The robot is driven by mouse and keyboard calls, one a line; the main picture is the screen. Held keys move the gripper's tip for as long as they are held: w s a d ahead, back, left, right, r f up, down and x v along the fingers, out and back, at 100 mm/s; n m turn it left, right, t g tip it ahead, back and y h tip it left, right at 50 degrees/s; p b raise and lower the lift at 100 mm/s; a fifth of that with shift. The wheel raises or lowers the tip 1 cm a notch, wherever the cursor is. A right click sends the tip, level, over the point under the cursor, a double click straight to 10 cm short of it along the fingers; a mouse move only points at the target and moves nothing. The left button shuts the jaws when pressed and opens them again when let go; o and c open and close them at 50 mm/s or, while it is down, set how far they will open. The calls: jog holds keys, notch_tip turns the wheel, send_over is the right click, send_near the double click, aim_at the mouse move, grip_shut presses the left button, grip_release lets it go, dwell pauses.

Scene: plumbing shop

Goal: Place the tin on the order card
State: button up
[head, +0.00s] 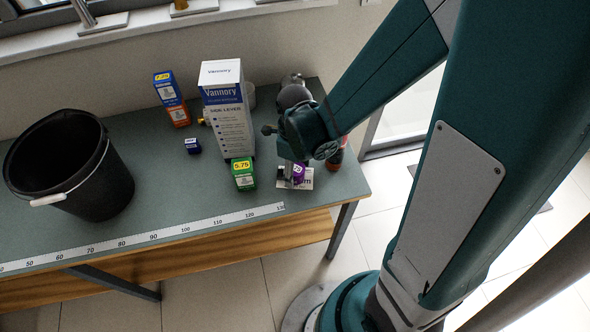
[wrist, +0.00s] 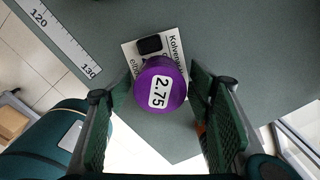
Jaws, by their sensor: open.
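The tin (wrist: 160,85) is purple with a white label reading 2.75. In the wrist view it lies over the white order card (wrist: 133,56), whose printed text and a black square show beyond it. In the head view the tin (head: 299,172) appears upright on the card (head: 307,184) near the table's right end, partly hidden by my gripper. My gripper (wrist: 158,92) is open, with one finger on each side of the tin. A gap shows at the right finger; the left finger is close to the tin. The tin's base is hidden.
A tall Vannory box (head: 228,125), a green box (head: 243,174), a small blue box (head: 193,146) and a blue-orange box (head: 172,100) stand left of my gripper. A black bucket (head: 70,165) is far left. A measuring strip (head: 150,237) runs along the front edge. A reddish object (head: 339,153) stands right.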

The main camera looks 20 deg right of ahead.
notch_tip(320, 180, up, 12)
jog(key=p, duration=0.1)
jog(key=shift+p, duration=0.4)
dwell(0.5)
dwell(0.6)
notch_tip(320, 180, up, 9)
jog(key=n+t, duration=0.3)
jog(key=n, duration=0.8)
send_over(295, 168)
jog(key=s+d, duration=0.2)
jog(key=d, duration=0.2)
jog(key=s+d+r+n+t, duration=0.4)
jog(key=r+n, duration=0.3)
jog(key=n, duration=0.7)
jog(key=shift+r, duration=0.25)
